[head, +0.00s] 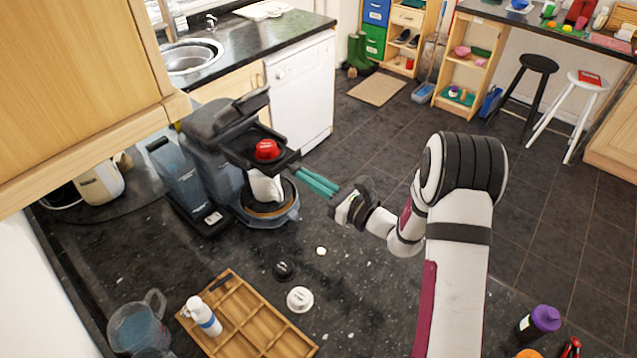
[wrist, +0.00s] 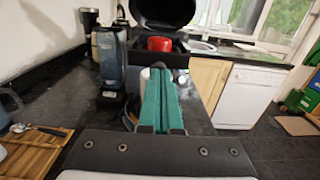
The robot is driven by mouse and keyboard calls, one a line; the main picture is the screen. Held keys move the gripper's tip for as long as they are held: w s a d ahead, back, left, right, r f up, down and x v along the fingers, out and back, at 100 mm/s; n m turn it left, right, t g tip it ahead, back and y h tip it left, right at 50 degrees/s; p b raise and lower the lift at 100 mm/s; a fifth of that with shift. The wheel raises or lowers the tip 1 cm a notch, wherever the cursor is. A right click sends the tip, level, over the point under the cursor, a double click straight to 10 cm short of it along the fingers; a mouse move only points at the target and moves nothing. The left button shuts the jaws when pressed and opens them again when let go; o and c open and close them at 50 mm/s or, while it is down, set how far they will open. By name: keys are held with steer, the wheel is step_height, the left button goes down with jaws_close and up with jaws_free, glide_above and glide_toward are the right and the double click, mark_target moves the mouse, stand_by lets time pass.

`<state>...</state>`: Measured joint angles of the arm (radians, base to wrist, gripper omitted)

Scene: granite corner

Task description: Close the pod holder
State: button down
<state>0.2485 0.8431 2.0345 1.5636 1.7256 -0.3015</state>
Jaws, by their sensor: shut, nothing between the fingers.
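The coffee machine (head: 210,150) stands on the dark counter with its lid (head: 240,108) raised. Its pod holder (head: 238,148) is out at the front, with a red pod (head: 267,149) in it. In the wrist view the open lid (wrist: 163,10) and red pod (wrist: 160,44) show ahead. My gripper (head: 302,172) has teal fingers, shut and empty, with the tips close to the front of the pod holder. I cannot tell whether they touch it. The fingers (wrist: 160,75) hide part of the holder in the wrist view. A white cup (head: 265,187) stands under the holder.
A wooden tray (head: 245,310) with a white bottle (head: 202,316) lies on the near counter. Black and white pods (head: 300,299) lie beside it. A glass jug (head: 137,325) stands at the left. A wall cabinet (head: 75,80) overhangs the left side.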

mark_target(289, 166)
steer(key=x, duration=0.5)
steer(key=shift+a, duration=0.25)
